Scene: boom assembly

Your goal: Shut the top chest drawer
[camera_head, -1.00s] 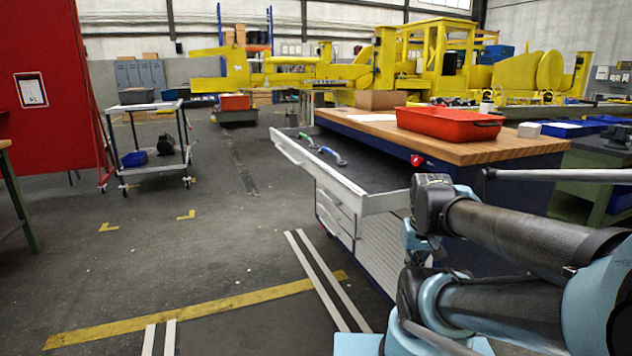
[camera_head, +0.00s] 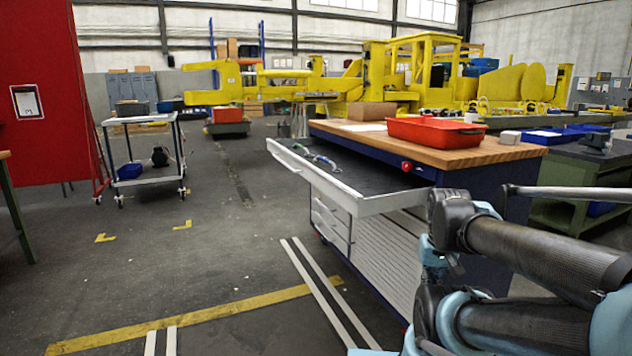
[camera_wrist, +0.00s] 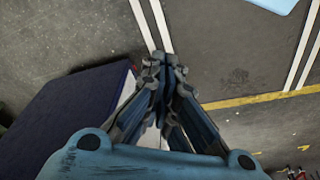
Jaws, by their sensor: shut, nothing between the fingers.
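The top chest drawer (camera_head: 385,202) is pulled out from the chest (camera_head: 480,187) under the wooden top. Its pale front runs along the left, and its dark inside holds tools with green and blue handles (camera_head: 318,158). My arm reaches in from the right, near the drawer's near corner. In the wrist view my gripper (camera_wrist: 165,62) is shut and empty, with its fingertips together above the floor. The dark blue chest side (camera_wrist: 65,115) is to its left there. Whether the gripper touches the drawer cannot be told; the fingertips are not clear in the head view.
A red tray (camera_head: 435,133) and a cardboard box (camera_head: 371,111) stand on the wooden top (camera_head: 470,155). The lower drawers (camera_head: 330,218) look shut. Floor left of the chest is open, up to a white trolley (camera_head: 145,182) and a red panel (camera_head: 45,90).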

